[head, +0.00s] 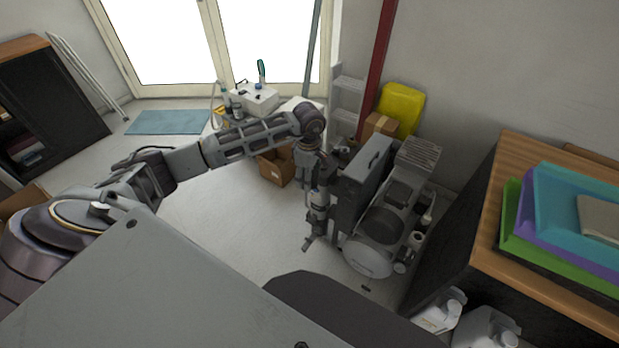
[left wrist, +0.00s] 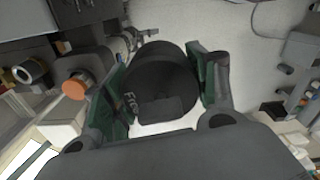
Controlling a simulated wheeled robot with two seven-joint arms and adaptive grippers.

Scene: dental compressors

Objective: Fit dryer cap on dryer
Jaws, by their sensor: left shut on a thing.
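My left gripper (head: 309,243) hangs beside the left side of the compressor unit (head: 370,262), low over the floor. In the left wrist view, the gripper (left wrist: 162,95) is shut on a round black part with faint lettering, which I take for the dryer cap (left wrist: 160,80). Its green pads touch the cap from both sides. The cap is too small to make out in the head view. I cannot tell which part is the dryer, or whether the cap touches it. My right gripper is not in view.
A wooden-topped cabinet (head: 487,200) with coloured trays (head: 530,225) stands on the right. White jugs (head: 440,312) are on the floor before it. A cardboard box (head: 275,168) lies behind my left arm. The floor left of the compressor is clear.

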